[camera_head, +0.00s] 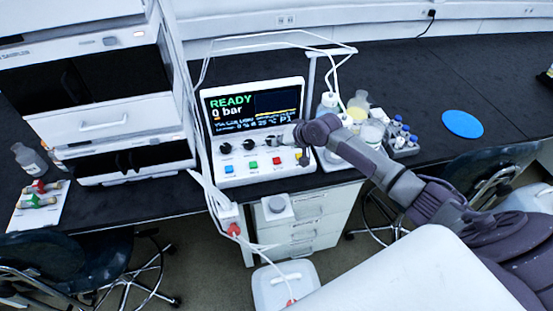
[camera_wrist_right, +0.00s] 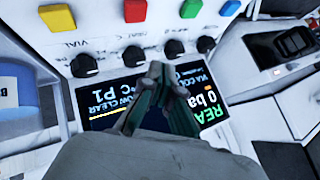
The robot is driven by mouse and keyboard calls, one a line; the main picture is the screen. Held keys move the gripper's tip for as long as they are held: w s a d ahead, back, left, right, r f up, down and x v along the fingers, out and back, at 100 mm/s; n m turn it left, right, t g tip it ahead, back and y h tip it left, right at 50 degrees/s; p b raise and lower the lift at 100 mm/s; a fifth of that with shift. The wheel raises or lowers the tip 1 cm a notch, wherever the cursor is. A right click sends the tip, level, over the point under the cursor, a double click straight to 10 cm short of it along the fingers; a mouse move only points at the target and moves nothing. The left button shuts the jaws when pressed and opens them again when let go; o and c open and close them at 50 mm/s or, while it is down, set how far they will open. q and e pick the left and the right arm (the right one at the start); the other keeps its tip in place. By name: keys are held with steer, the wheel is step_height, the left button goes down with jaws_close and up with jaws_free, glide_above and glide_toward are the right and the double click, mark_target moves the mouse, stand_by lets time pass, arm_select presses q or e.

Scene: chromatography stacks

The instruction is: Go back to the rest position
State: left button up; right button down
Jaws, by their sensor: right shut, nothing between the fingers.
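My right arm comes in from the right in the head view. Its gripper (camera_head: 277,140) is at the control box (camera_head: 240,178), just in front of the row of black knobs and below the screen. In the right wrist view the gripper's fingers (camera_wrist_right: 157,72) are closed together with nothing between them. They point at the panel between two black knobs and cover part of the screen (camera_wrist_right: 110,108). I cannot tell whether the fingertips touch the panel. The screen reads READY and 0 bar. My left gripper is not in view.
A stack of instruments (camera_head: 112,110) stands left of the control box. Bottles (camera_head: 358,106), a vial rack (camera_head: 402,146) and a blue disc (camera_head: 462,124) are to its right. White tubing hangs over the bench front. A white container (camera_head: 283,287) is on the floor; chairs stand at both sides.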

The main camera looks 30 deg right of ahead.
steer(key=s+a+f+n+g, duration=0.2)
steer(key=s+a+f+n, duration=0.1)
steer(key=s+a, duration=0.45)
steer(key=s+a+f+n+g, duration=0.1)
steer(key=s+a+f+n, duration=0.15)
steer(key=s+a, duration=0.5)
steer(key=s+d+r+n+g+h, duration=0.1)
steer(key=s+d+r+h, duration=0.1)
steer(key=s, duration=0.9)
steer(key=s+d+r+g+h, duration=0.1)
steer(key=s+d+r, duration=0.2)
steer(key=s, duration=0.8)
step_height(320, 180, down, 25)
steer(key=g, duration=0.1)
steer(key=s+d+f+g, duration=0.1)
steer(key=s+d+f, duration=0.1)
steer(key=s+f, duration=1.5)
steer(key=shift+s+d+f+n+g, duration=0.15)
steer(key=shift+s+f+n+g, duration=0.1)
steer(key=shift+s+n+g, duration=0.15)
